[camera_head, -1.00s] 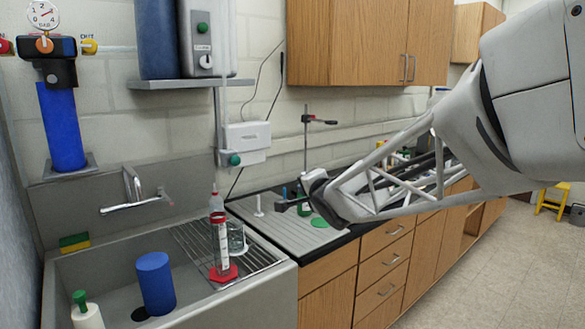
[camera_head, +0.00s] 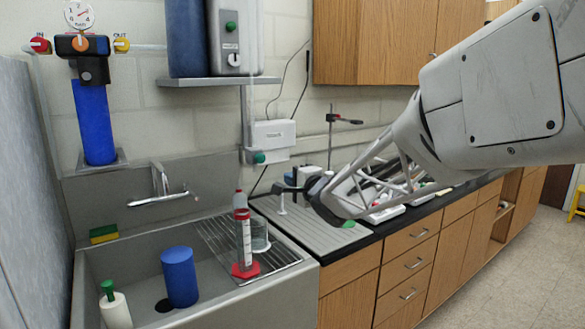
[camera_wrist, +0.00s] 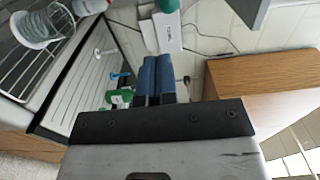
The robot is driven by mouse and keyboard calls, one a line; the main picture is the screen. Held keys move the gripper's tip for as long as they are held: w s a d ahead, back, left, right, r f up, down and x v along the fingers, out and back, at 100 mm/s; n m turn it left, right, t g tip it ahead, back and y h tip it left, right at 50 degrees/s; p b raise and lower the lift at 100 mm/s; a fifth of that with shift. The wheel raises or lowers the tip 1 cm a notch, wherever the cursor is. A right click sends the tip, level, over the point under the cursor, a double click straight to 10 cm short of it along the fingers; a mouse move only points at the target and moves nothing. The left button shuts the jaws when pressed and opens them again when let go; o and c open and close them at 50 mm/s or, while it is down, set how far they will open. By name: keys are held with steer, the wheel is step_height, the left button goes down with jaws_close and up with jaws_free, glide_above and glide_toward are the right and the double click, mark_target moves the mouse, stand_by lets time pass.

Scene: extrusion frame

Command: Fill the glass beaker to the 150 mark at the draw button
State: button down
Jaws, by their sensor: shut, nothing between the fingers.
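The glass beaker (camera_head: 260,238) stands on the wire rack over the sink, partly hidden behind a red-footed measuring cylinder (camera_head: 243,238). A clear round vessel on the rack in the wrist view (camera_wrist: 40,27) looks like this beaker; I cannot read its marks or a liquid level. A white wall box (camera_head: 272,134) has a green button (camera_head: 259,157) below it; I cannot read its label. The button also shows in the wrist view (camera_wrist: 168,5). My gripper (camera_head: 280,188) is shut and empty, right of the rack and below the box. Its blue fingers (camera_wrist: 159,80) lie together, apart from the box.
A ribbed draining board (camera_head: 310,222) lies under my gripper, with a stand (camera_head: 331,140) behind. The sink holds a blue cylinder (camera_head: 180,277) and a white bottle (camera_head: 115,308). A shelf (camera_head: 205,82) with a tank and a dispenser with another green button (camera_head: 231,27) hangs above.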

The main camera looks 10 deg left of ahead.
mark_target(262, 163)
steer(key=shift+w+a, duration=0.1)
steer(key=shift+a, duration=0.05)
steer(key=x, duration=1.3)
steer(key=shift+w+a, duration=0.2)
steer(key=shift+w, duration=0.05)
steer(key=shift+x, duration=0.9)
stand_by(5.4)
